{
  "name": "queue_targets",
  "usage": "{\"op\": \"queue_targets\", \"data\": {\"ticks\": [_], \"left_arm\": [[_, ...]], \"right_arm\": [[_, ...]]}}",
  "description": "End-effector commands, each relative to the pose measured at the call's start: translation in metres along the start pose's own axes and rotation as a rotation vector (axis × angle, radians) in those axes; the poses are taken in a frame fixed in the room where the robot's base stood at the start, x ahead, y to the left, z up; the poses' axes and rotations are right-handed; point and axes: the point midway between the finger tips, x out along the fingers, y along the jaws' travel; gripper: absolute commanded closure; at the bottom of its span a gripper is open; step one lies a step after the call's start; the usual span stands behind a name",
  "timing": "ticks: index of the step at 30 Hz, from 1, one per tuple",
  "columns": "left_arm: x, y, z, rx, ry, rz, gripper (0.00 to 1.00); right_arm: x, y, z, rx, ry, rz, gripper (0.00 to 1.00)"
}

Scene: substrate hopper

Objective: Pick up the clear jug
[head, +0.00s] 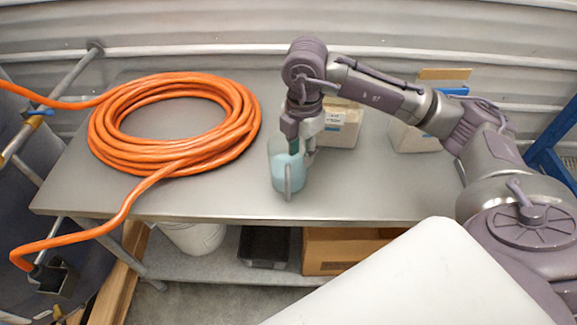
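The clear jug (289,180) stands upright near the front edge of the metal table, right of the orange hose coil. It looks pale blue, with a handle-like strip facing the front. My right gripper (302,152) points down at the top of the jug. One finger with a green pad overlaps the jug's upper part, and the other shows at its right side. Whether the fingers press on the jug wall cannot be told. My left gripper is not in view.
An orange hose coil (106,146) covers the table's left half, one end hanging over the front. Cardboard boxes (345,125) stand behind the jug and farther right. The metal table (400,195) is bare at front right. A white bucket (195,238) and a brown box (340,250) sit below.

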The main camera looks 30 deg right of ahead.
Motion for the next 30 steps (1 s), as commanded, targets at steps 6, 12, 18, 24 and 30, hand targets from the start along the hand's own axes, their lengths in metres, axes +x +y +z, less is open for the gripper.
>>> {"op": "queue_targets", "data": {"ticks": [6, 12, 18, 24, 30], "left_arm": [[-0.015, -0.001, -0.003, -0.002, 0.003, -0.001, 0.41], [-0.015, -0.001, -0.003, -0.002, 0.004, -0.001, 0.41], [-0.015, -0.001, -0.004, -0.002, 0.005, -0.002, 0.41], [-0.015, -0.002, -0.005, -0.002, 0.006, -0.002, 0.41], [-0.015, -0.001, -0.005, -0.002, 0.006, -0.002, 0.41]], "right_arm": [[0.028, -0.003, -0.002, 0.001, 0.001, -0.003, 0.67], [0.035, -0.002, -0.002, -0.001, 0.001, 0.0, 0.67], [0.035, -0.002, -0.002, -0.001, 0.001, 0.0, 0.84], [0.034, -0.002, -0.002, -0.001, 0.001, 0.0, 1.0], [0.034, -0.002, -0.002, -0.001, 0.001, -0.001, 1.0]]}}
